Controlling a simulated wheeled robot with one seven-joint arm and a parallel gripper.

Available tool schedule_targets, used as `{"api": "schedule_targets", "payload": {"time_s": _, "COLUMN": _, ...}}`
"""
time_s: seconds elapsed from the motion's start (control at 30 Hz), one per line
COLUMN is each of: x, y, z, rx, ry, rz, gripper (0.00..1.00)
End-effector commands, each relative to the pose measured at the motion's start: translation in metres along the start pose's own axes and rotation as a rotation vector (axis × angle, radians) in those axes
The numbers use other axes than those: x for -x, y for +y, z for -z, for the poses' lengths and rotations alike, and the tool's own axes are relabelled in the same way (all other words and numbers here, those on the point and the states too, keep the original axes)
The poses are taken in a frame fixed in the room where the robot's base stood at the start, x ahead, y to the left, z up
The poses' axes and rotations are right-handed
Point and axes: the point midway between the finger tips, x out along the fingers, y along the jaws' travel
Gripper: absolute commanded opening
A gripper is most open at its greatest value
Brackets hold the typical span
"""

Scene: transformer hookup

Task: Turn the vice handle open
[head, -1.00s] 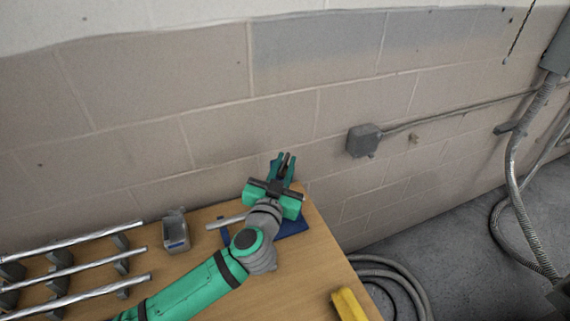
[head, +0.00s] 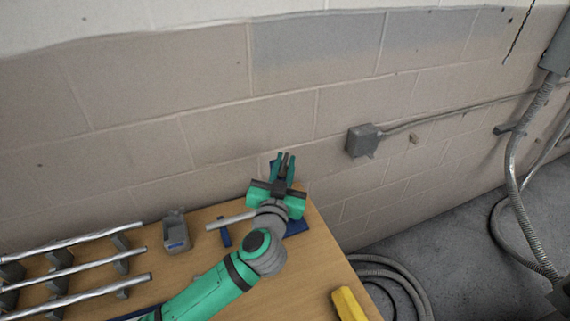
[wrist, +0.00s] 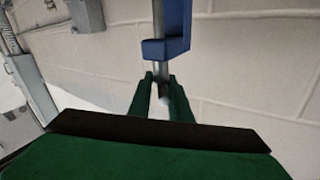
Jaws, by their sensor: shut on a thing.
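The blue vice (head: 297,228) stands at the back right corner of the table, mostly hidden behind my arm. In the wrist view, a blue vice part (wrist: 166,48) shows with a metal rod running along it. My gripper (head: 283,160) is at the vice, near the wall. In the wrist view, its green fingers (wrist: 161,95) are shut on a grey metal piece just below the blue part, which looks like the vice handle (wrist: 161,72). A pale grey bar (head: 230,220) sticks out to the left of the vice.
A grey box (head: 175,232) and several metal tubes on stands (head: 75,262) are on the table (head: 300,285) to the left. A yellow object (head: 348,304) lies at the right edge. The block wall (head: 200,140) is close behind my gripper, with a grey wall box (head: 362,140).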

Motion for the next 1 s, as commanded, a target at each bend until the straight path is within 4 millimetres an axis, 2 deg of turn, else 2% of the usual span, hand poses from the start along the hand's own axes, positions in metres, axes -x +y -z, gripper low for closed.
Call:
{"api": "schedule_targets", "payload": {"time_s": 0.03, "x": -0.001, "y": -0.009, "z": 0.002, "rx": -0.006, "ry": 0.003, "rz": 0.018, "gripper": 0.0}}
{"api": "schedule_targets", "payload": {"time_s": 0.1, "x": -0.001, "y": -0.009, "z": 0.002, "rx": -0.006, "ry": 0.003, "rz": 0.018, "gripper": 0.0}}
{"api": "schedule_targets", "payload": {"time_s": 0.13, "x": -0.001, "y": -0.009, "z": 0.002, "rx": -0.006, "ry": 0.003, "rz": 0.017, "gripper": 0.25}}
{"api": "schedule_targets", "payload": {"time_s": 0.17, "x": -0.001, "y": -0.008, "z": 0.002, "rx": -0.006, "ry": 0.003, "rz": 0.017, "gripper": 0.29}}
{"api": "schedule_targets", "payload": {"time_s": 0.57, "x": -0.001, "y": -0.003, "z": 0.004, "rx": -0.002, "ry": 0.002, "rz": 0.005, "gripper": 0.29}}
{"api": "schedule_targets", "payload": {"time_s": 0.67, "x": -0.001, "y": -0.002, "z": 0.014, "rx": -0.001, "ry": 0.005, "rz": 0.002, "gripper": 0.29}}
{"api": "schedule_targets", "payload": {"time_s": 0.8, "x": 0.0, "y": -0.003, "z": 0.037, "rx": -0.001, "ry": 0.008, "rz": -0.002, "gripper": 0.29}}
{"api": "schedule_targets", "payload": {"time_s": 1.0, "x": 0.01, "y": -0.004, "z": 0.07, "rx": -0.002, "ry": 0.008, "rz": -0.009, "gripper": 0.29}}
